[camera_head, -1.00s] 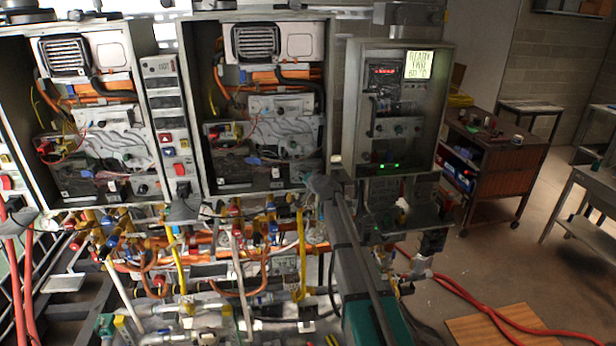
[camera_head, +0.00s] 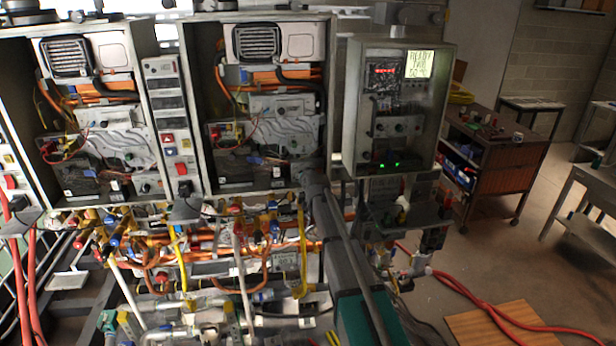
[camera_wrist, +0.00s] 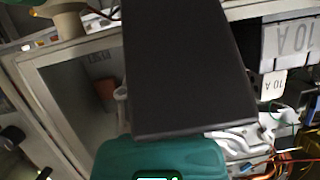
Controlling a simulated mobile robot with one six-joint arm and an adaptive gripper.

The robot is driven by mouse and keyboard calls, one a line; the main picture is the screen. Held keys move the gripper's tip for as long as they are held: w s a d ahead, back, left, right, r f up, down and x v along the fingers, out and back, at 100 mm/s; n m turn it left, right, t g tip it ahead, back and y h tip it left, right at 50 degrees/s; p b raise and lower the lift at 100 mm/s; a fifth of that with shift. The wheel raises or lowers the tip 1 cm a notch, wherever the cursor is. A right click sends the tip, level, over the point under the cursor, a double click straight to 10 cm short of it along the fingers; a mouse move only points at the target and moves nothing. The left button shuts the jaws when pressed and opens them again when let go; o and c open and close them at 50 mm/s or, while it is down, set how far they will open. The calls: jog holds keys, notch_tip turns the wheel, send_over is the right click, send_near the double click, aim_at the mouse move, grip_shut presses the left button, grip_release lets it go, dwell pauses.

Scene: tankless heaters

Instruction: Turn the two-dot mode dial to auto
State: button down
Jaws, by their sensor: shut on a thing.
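My gripper (camera_head: 316,182) is at the lower right corner of the middle heater cabinet (camera_head: 329,110), left of the control box (camera_head: 349,125). My arm comes up to it from the bottom of the head view. The fingertips and what they hold are hidden there. In the wrist view, my teal housing and a large black slab cover the middle of the picture. Several small dark knobs show inside the cabinets and the control box, but I cannot tell which is the two-dot mode dial. No dial label or auto mark is readable.
A left heater cabinet (camera_head: 90,18) and a switch strip (camera_head: 163,68) stand beside the middle one. Crowded pipes and valves (camera_head: 240,265) lie below. A brown cart (camera_head: 502,165) stands at the right, with open floor in front. Red hoses (camera_head: 480,305) cross the floor.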

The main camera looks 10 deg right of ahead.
jog(key=shift+s+f, duration=0.1)
dwell(0.3)
jog(key=c, duration=0.6)
grip_release()
